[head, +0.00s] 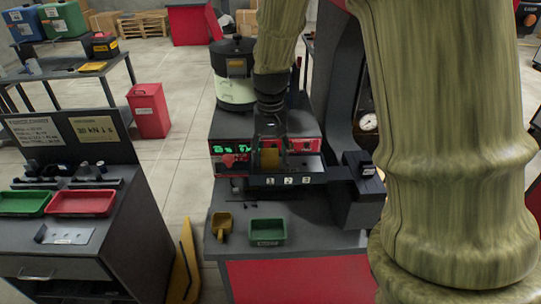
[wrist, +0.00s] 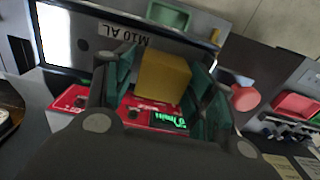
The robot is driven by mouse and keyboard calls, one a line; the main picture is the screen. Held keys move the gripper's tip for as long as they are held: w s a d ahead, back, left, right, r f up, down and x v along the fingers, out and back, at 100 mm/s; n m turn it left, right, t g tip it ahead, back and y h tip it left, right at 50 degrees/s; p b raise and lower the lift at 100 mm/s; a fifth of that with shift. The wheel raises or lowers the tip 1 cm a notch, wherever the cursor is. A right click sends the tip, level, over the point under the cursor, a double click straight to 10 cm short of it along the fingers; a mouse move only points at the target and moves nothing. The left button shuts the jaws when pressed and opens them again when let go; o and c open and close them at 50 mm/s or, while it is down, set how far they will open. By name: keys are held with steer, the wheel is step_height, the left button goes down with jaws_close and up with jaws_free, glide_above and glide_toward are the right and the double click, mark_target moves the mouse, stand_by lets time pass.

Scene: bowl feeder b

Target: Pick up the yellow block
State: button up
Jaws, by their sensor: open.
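The yellow block (head: 269,158) shows in the head view in front of the red-and-black control panel, just behind the dark rail with labels 1, 2, 3. It also shows large in the wrist view (wrist: 163,77), between the two fingers of my gripper (wrist: 168,65). My gripper is open, with a teal-padded finger on each side of the block. A gap shows at the left finger; the right finger is close to the block, and I cannot tell whether it touches. In the head view my dark gripper (head: 270,140) comes down from above and partly covers the block's surroundings. What lies under the block is hidden.
The control panel (head: 228,150) and the bowl feeder (head: 234,92) stand behind the block. The numbered rail (head: 262,181) runs in front. A green tray (head: 267,232) and a yellow scoop (head: 222,226) sit on the bench front. A dark box (head: 358,165) stands to the right.

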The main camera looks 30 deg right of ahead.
steer(key=shift+w+f, duration=0.3)
steer(key=shift+f, duration=0.15)
steer(key=shift+s+r, duration=0.2)
steer(key=shift+s, duration=0.1)
steer(key=shift+f, duration=0.1)
steer(key=c, duration=0.8)
steer(key=shift+w, duration=0.1)
steer(key=shift+c, duration=0.2)
